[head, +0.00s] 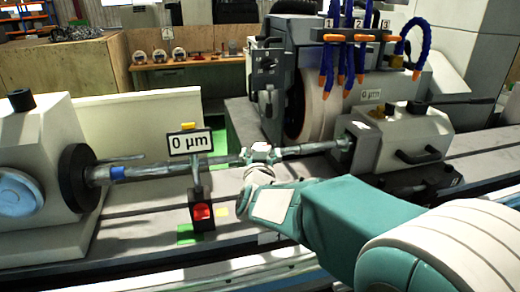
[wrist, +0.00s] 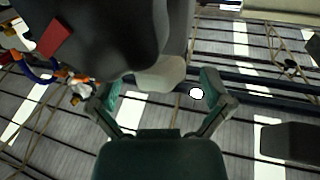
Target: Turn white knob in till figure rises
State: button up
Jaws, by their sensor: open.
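My gripper (head: 258,172) is in front of the middle of the horizontal metal shaft (head: 215,162). In the wrist view its two green fingers (wrist: 160,86) stand apart. A pale rounded end, seemingly the white knob (wrist: 160,73), lies between or just beyond the fingertips; I cannot tell whether they touch it. In the head view a small white part (head: 262,153) shows at the shaft just above my gripper, and my gripper hides what is below.
The grinding wheel (head: 301,100) stands behind the shaft, with blue hoses (head: 345,50) above. A white headstock (head: 30,140) is at left, a tailstock (head: 415,135) at right. A red button (head: 202,212) sits below the near display.

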jog(key=s, duration=1)
jog(key=shift+a, duration=0.15)
dwell(1.7)
jog(key=shift+w+d+n+g+y, duration=0.8)
jog(key=shift+d+n+y, duration=1.5)
jog(key=shift+y, duration=1.2)
jog(key=x, duration=1.1)
jog(key=c, duration=1.2)
